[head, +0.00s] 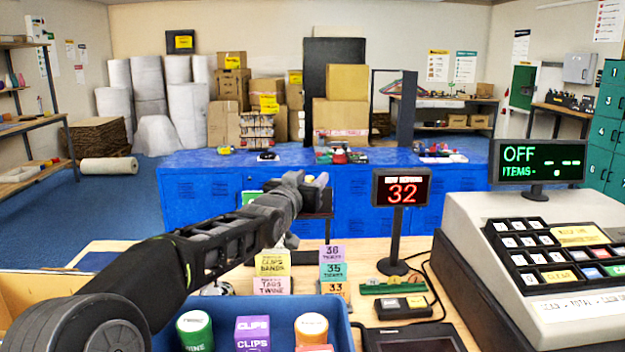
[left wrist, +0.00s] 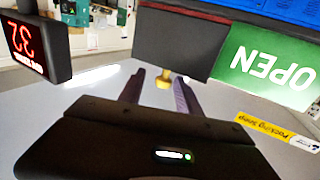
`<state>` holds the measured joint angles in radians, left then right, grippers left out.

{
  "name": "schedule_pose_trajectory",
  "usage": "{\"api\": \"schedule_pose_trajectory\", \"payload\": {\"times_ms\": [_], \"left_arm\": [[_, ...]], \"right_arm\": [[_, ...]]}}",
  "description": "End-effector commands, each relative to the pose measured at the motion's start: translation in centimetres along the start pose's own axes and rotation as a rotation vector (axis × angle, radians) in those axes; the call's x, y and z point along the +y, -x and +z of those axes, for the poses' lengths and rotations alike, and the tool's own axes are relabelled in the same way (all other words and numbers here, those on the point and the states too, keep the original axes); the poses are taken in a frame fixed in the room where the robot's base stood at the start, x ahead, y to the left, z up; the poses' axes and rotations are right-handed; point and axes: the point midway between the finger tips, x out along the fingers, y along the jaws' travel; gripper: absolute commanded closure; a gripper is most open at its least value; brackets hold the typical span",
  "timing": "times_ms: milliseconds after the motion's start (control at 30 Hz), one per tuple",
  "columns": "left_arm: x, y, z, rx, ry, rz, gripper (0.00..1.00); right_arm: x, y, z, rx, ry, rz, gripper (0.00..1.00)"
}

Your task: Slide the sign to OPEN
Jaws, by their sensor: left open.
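The sign's green OPEN panel (left wrist: 270,65) shows upside down at the right of the left wrist view. A dark cover (left wrist: 165,40) lies beside it, and a small yellow knob (left wrist: 163,79) sits at that cover's edge. In the head view a green bit of the sign (head: 251,197) shows behind my arm, with the rest of the sign partly hidden. My left gripper (left wrist: 158,88) is open, its two fingers on either side of the knob with gaps; I cannot tell whether either touches it. It also shows in the head view (head: 318,183). My right gripper is not in view.
A number display (head: 402,188) on a post stands just right of the sign. A cash register (head: 545,255) fills the right of the counter. A blue bin (head: 345,325) with rolls and boxes is in front. Ticket cards (head: 333,270) stand below my arm.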

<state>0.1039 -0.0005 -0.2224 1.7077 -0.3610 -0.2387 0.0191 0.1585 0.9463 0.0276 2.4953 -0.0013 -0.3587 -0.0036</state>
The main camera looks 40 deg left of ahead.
Motion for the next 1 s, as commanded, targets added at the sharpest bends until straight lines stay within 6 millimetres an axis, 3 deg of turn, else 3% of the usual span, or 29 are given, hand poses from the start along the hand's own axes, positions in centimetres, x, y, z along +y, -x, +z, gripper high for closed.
{"api": "schedule_pose_trajectory", "payload": {"times_ms": [400,1000], "left_arm": [[0.1,6.2,0.0,0.002,0.002,0.002,0.59],[0.2,6.7,0.1,0.000,0.001,0.003,0.59]], "right_arm": [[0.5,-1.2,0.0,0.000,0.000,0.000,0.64],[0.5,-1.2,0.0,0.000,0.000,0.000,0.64]]}}
